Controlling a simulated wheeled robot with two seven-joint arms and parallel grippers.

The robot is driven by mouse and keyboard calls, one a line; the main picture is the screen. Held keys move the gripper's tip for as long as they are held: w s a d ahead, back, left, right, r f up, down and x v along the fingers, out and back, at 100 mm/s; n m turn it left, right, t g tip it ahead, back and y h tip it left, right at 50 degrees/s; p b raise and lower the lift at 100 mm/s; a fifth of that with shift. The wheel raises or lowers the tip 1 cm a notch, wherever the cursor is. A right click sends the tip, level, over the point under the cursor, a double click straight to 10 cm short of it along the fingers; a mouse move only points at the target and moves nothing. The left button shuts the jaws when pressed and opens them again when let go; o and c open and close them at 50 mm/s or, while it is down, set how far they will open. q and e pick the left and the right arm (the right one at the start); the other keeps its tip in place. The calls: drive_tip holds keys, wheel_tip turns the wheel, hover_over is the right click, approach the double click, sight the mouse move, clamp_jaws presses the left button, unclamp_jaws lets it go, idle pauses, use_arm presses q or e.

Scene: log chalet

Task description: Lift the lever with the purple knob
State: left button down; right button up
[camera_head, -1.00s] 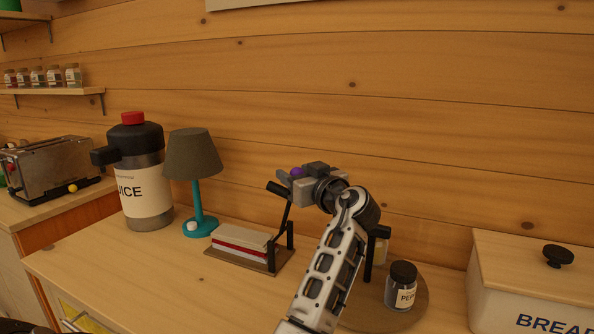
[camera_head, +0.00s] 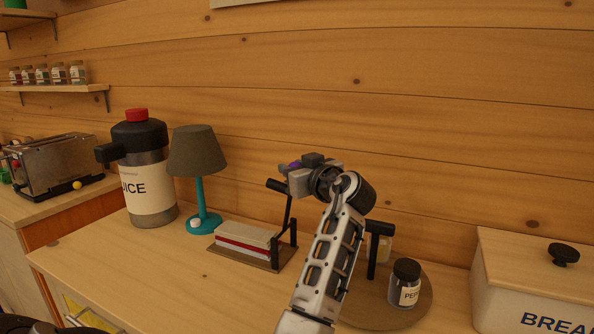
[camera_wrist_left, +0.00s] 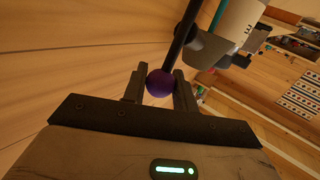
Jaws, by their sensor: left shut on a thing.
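The purple knob (camera_head: 294,165) shows as a small patch at my left gripper (camera_head: 299,173) in the head view. In the left wrist view, the round purple knob (camera_wrist_left: 159,83) sits between the two dark fingers of my left gripper (camera_wrist_left: 160,77), which is shut on it. A thin black lever rod (camera_wrist_left: 182,36) runs up from the knob there. In the head view the black rod (camera_head: 288,207) stands steeply over a low base plate (camera_head: 265,263) with black posts. The gripper hides part of the knob and the rod's top. My right gripper is not in view.
A white and red block (camera_head: 244,240) lies on the base plate. A teal lamp (camera_head: 200,190) and a juice jug (camera_head: 147,190) stand left of it. A black T-shaped post (camera_head: 372,257), a pepper jar (camera_head: 404,284) and a bread box (camera_head: 528,283) are on the right.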

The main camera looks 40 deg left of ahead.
use_arm(q)
drive_tip(key=c, duration=1.1)
unclamp_jaws()
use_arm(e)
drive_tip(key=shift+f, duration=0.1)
use_arm(q)
drive_tip(key=shift+d, duration=0.1)
drive_tip(key=shift+s+d, duration=0.1)
drive_tip(key=shift+d, duration=0.3)
drive_tip(key=b+v, duration=0.3)
drive_tip(key=v, duration=1.2)
drive_tip(key=shift+s, duration=0.1)
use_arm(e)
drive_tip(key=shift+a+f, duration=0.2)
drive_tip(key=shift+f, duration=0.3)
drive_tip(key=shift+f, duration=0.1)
